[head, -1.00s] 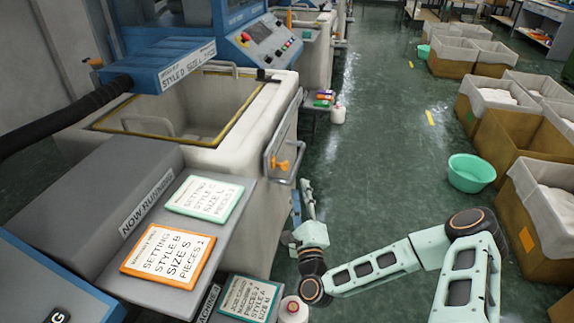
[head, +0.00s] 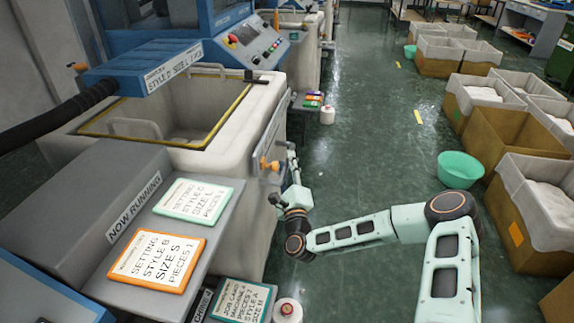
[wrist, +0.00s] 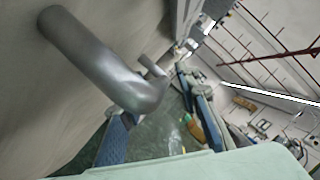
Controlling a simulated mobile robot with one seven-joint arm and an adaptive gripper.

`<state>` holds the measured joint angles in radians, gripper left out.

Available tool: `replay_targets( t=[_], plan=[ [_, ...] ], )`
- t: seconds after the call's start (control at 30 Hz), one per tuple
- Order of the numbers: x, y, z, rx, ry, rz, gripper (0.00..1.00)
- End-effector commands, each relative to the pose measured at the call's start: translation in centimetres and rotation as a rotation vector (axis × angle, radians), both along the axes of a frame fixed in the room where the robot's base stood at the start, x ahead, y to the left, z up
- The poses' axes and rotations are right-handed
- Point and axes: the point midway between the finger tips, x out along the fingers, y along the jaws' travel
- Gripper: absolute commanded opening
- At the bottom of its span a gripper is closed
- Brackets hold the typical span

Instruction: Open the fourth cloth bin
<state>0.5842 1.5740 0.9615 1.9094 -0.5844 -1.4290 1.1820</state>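The nearest white cloth bin (head: 170,128) is set into the machine on the left, with a yellow-edged open top. I cannot read a number on it, so I cannot tell whether it is the fourth. An orange latch (head: 268,166) sits on its aisle-facing front. My gripper (head: 291,160) is beside that front, close to the latch. In the wrist view a bent grey metal handle (wrist: 105,70) fills the upper left, on a pale panel (wrist: 35,95).
A grey shelf with an orange-framed card (head: 155,262) and a green-framed card (head: 193,201) is at the near left. A green basin (head: 459,169) and brown lined crates (head: 500,140) stand on the right. The green aisle floor (head: 350,120) between is open.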

Motion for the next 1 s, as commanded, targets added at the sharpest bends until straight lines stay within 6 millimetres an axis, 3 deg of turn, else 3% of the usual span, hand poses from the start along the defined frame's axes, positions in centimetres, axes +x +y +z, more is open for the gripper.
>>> replay_targets(
  t=[0.17, 0.43, 0.83, 1.0],
  plan=[
    [0.0, 0.0, 0.0, 0.0, 0.0, 0.0, 0.29],
    [0.0, 0.0, 0.0, 0.0, 0.0, 0.0, 0.0],
    [-0.1, -0.1, 0.0, -0.001, 0.0, 0.0, 0.0],
    [-0.2, -1.5, -0.1, -0.002, -0.001, -0.005, 0.0]
  ],
)
